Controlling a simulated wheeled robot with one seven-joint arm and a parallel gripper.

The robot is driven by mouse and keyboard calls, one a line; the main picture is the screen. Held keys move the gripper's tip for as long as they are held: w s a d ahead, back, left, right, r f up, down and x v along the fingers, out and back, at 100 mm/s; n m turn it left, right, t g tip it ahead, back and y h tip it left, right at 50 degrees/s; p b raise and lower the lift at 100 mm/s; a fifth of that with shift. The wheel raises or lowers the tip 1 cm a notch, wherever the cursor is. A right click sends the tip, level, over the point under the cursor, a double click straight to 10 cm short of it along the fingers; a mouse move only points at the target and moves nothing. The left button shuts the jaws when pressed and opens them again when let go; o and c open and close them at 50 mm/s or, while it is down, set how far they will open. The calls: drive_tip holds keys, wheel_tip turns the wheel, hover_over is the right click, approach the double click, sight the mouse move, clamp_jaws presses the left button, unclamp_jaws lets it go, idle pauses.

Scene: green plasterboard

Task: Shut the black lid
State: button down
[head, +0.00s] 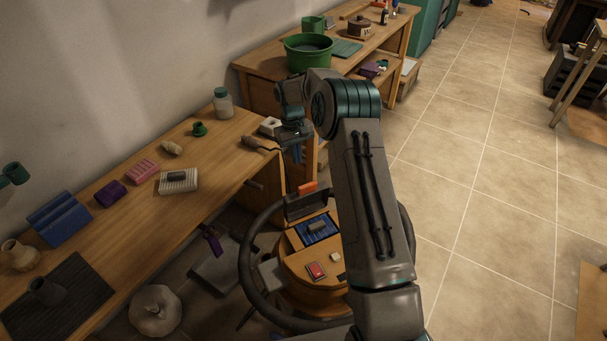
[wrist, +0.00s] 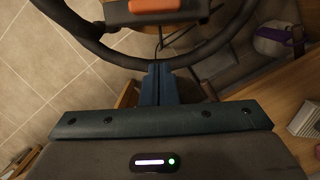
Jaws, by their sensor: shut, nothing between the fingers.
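My gripper (head: 298,154) hangs over the right end of the long wooden bench, pointing down. In the wrist view its blue fingers (wrist: 158,82) are together with nothing between them. A dark upright panel (head: 300,207) with an orange bar stands behind a blue recessed area (head: 317,229) on a round wooden top. It looks like a raised lid, but I cannot tell for certain. In the wrist view the dark panel (wrist: 118,14) is at the top edge, beyond and apart from the fingertips. My arm hides part of the round top.
A black ring (head: 246,250) surrounds the round top, where a red item (head: 316,270) lies. The bench (head: 225,165) at left holds a trowel (head: 258,144), a jar (head: 222,103) and a white block (head: 178,181). A green basin (head: 307,50) stands on the rear table.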

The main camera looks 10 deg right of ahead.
drive_tip(key=s+d+f+p, duration=0.1)
drive_tip(key=s+f, duration=0.3)
drive_tip(key=shift+s+f+p, duration=0.25)
drive_tip(key=shift+f+p, duration=0.05)
drive_tip(key=shift+f, duration=0.05)
drive_tip(key=shift+s+d, duration=0.15)
idle(0.3)
